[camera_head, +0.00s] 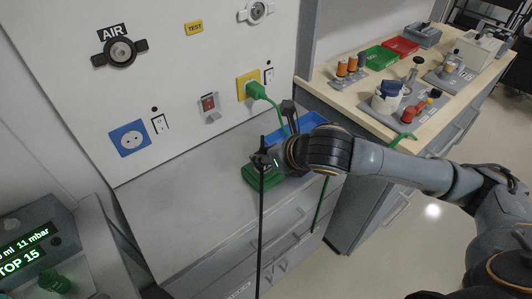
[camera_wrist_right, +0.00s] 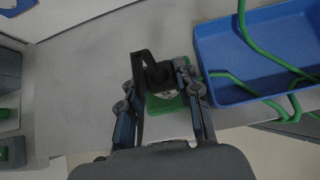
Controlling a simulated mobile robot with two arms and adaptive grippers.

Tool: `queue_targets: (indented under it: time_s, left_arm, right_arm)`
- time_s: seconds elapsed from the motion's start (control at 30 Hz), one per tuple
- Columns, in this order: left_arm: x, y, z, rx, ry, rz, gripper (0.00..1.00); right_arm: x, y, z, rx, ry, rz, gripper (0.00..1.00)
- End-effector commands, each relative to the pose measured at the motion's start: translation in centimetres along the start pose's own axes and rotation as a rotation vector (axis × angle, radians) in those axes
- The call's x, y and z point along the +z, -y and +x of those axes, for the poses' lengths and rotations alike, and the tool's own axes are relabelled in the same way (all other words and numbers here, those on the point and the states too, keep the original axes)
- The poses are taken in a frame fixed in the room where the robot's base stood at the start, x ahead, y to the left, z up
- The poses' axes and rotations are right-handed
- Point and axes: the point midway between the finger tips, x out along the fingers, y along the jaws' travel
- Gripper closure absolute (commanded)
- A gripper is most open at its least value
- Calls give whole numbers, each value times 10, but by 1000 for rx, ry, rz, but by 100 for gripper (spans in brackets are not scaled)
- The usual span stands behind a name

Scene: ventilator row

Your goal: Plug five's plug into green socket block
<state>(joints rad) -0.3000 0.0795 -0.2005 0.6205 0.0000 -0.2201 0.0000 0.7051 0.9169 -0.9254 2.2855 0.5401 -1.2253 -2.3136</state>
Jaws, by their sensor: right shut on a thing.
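The green socket block (camera_head: 248,178) stands on the grey counter below the wall panel, partly hidden by my right gripper (camera_head: 268,158). My right gripper is shut on a black plug (camera_wrist_right: 158,76), whose black cord (camera_head: 261,215) hangs down past the counter front. In the right wrist view, the plug is between the two fingers, over the green block (camera_wrist_right: 165,104). I cannot tell whether the plug is touching the block or seated in it. My left gripper is not in view.
A blue tray (camera_wrist_right: 235,92) with green cable across it lies right beside the block. A green plug (camera_head: 257,90) sits in the yellow wall socket (camera_head: 243,88); a blue socket (camera_head: 130,138) is further left. The counter (camera_head: 185,205) left of the block is clear.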

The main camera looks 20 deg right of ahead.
Motion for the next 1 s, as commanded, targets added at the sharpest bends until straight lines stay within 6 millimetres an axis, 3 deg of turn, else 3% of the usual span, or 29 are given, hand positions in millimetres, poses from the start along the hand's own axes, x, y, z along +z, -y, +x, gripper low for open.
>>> queue_targets:
  time_s: [0.47,0.5,0.6,1.0]
  left_arm:
    - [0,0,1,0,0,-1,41]
    - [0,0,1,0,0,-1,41]
    - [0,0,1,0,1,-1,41]
    - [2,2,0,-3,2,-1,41]
  right_arm:
    - [-7,-1,2,2,-17,1,100]
    - [-7,-1,3,2,-18,1,59]
    - [-6,-1,2,2,-15,1,41]
    - [-2,0,-7,0,-7,0,41]
